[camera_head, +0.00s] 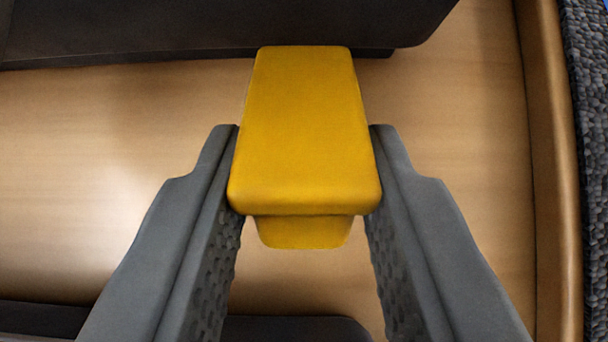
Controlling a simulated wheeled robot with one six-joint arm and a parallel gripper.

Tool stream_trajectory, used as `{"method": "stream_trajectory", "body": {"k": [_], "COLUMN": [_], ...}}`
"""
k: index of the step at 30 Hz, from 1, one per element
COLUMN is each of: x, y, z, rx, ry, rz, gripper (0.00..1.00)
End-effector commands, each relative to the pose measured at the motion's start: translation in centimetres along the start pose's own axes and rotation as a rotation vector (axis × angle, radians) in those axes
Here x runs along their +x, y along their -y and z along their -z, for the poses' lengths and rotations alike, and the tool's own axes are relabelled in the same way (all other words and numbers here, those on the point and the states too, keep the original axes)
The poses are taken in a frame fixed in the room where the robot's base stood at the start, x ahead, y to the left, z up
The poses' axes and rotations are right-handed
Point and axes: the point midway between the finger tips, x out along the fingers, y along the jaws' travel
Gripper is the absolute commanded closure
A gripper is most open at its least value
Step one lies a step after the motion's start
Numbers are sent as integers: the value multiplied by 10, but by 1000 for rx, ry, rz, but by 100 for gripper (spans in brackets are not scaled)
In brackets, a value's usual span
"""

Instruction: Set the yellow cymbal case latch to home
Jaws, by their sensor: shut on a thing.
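The yellow latch (302,130) is a tapered block with rounded edges, in the middle of the view. A smaller yellow part shows beneath its near end. My gripper (304,170) has one dark grey finger on each side of the latch. The fingers are shut on it, near its wider near end. The latch's far end meets a dark grey body (200,25) at the top of the view. How the latch joins that body is hidden.
A light wooden surface (90,150) lies below, with a raised wooden edge (553,150) at the right. Beyond that edge is a dark pebbled strip (588,120). Another dark shape (290,328) shows at the bottom. Bare wood lies left and right of the latch.

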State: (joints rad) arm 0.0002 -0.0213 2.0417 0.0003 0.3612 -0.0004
Motion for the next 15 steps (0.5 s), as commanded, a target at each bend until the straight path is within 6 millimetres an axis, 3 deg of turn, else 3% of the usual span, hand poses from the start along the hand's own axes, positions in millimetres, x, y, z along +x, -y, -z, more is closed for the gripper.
{"method": "stream_trajectory", "body": {"k": [15], "x": [-3], "y": [0], "z": [22], "rx": [0], "ry": [346], "rz": [0], "gripper": [94]}}
